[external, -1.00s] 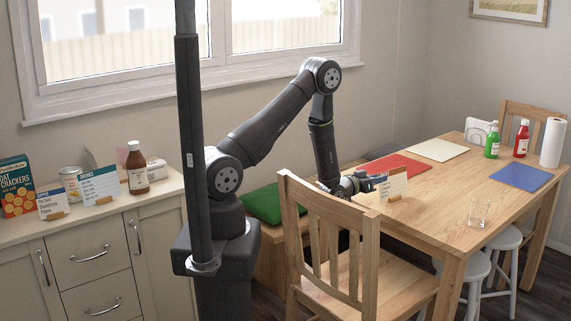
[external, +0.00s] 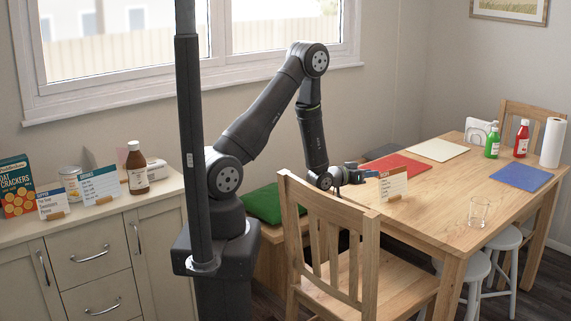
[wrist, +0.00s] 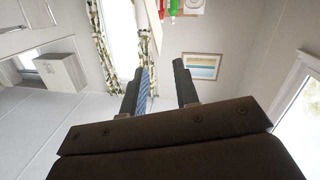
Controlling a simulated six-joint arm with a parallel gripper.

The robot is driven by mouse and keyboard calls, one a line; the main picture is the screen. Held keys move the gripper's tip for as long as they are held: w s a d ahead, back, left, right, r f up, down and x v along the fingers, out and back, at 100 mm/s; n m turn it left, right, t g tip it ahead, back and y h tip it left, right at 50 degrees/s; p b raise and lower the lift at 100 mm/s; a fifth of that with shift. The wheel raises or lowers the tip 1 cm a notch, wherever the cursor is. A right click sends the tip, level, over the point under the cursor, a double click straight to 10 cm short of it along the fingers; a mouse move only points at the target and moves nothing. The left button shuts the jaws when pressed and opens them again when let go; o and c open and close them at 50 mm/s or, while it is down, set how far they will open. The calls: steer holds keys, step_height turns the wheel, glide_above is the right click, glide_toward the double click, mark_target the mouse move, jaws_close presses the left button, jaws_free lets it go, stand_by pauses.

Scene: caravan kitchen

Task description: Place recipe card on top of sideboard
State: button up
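A white card with an orange-red heading, apparently the recipe card (external: 393,187), stands upright on the dining table near its left edge, with a small wooden holder at its foot. My gripper (external: 366,174) is just left of the card in the external view; a gap to it is hard to judge. In the wrist view my gripper (wrist: 160,86) has its two fingers apart with no card between them. A blue patterned strip shows beside the left finger; I cannot tell what it is. The sideboard (external: 100,228) stands at the left, its top partly occupied.
A wooden chair (external: 335,250) stands before the table. A glass (external: 479,212) and sauce bottles (external: 492,142) stand farther right.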

steer(key=s+a+r+g+y, duration=0.2)
steer(key=s+a+r, duration=0.1)
steer(key=a+r, duration=0.25)
glide_toward(387, 172)
steer(key=w+a+x, duration=0.1)
steer(key=x, duration=0.4)
steer(key=shift+m, duration=0.3)
steer(key=shift+s+d+x, duration=0.1)
steer(key=shift+s+x, duration=0.1)
steer(key=shift+x, duration=0.75)
steer(key=shift+s+d+x, duration=0.1)
steer(key=shift+s+x, duration=0.05)
steer(key=shift+x, duration=0.8)
steer(key=shift+s+d+x, duration=0.1)
steer(key=shift+s+x, duration=0.1)
steer(key=shift+x, duration=0.75)
jaws_close()
